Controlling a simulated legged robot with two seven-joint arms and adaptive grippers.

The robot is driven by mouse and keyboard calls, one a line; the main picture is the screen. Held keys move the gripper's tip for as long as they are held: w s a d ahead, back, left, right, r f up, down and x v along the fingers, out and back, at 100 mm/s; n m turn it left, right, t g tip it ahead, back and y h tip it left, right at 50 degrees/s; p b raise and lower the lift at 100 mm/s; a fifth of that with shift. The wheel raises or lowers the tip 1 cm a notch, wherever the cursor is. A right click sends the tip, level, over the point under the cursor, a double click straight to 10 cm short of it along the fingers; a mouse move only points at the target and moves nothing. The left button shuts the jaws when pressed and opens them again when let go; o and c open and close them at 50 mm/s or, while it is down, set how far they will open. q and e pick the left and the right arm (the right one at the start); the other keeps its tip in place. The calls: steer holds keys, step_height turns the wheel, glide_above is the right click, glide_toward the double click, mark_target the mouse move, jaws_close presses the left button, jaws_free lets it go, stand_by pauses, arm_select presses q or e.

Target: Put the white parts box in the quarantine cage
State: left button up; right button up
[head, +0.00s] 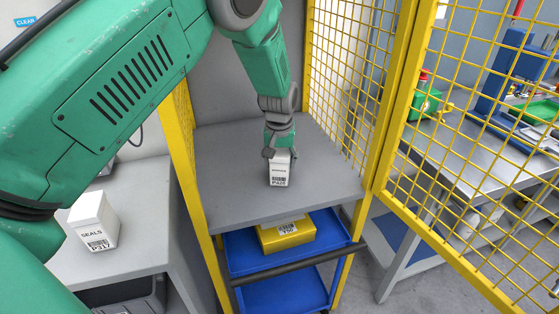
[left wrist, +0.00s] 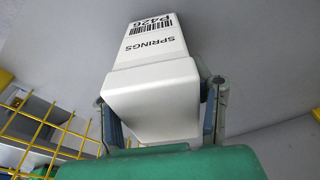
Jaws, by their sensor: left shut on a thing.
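The white parts box (head: 280,172), with a barcode and the label P426, is on or just above the grey shelf (head: 322,187) inside the yellow-framed cage (head: 404,85). My left gripper (head: 279,153) reaches down from above and is shut on the box's upper part. In the left wrist view the same white box (left wrist: 156,80), marked SPRINGS, sits between the two fingers (left wrist: 160,110). I cannot tell whether its base touches the shelf. The cage's mesh door stands open at the right. My right gripper is not in view.
Another white box (head: 93,219), marked SEALS P317, stands on the grey bench at left. A yellow box (head: 286,234) lies in a blue tray (head: 328,232) below the shelf. A workbench (head: 466,165) stands beyond the mesh door. The shelf around the held box is clear.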

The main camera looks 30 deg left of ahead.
arm_select(q)
steer(key=o, duration=1.5)
steer(key=shift+d, duration=0.1)
steer(key=shift+c, duration=0.2)
steer(key=shift+a+f, duration=0.2)
steer(key=shift+a, duration=0.55)
steer(key=shift+d+r, duration=0.15)
steer(key=shift+d, duration=0.35)
steer(key=shift+r, duration=0.25)
steer(key=r, duration=0.3)
steer(key=s+r, duration=0.1)
steer(key=r, duration=0.6)
steer(key=shift+s+r+p, duration=0.2)
steer(key=shift+s+p, duration=0.05)
steer(key=shift+p, duration=0.15)
steer(key=shift+s+d+r, duration=0.1)
steer(key=shift+d+r, duration=0.3)
steer(key=shift+r, duration=0.25)
steer(key=shift+a+f, duration=0.1)
steer(key=shift+a, duration=0.2)
steer(key=shift+f, duration=0.1)
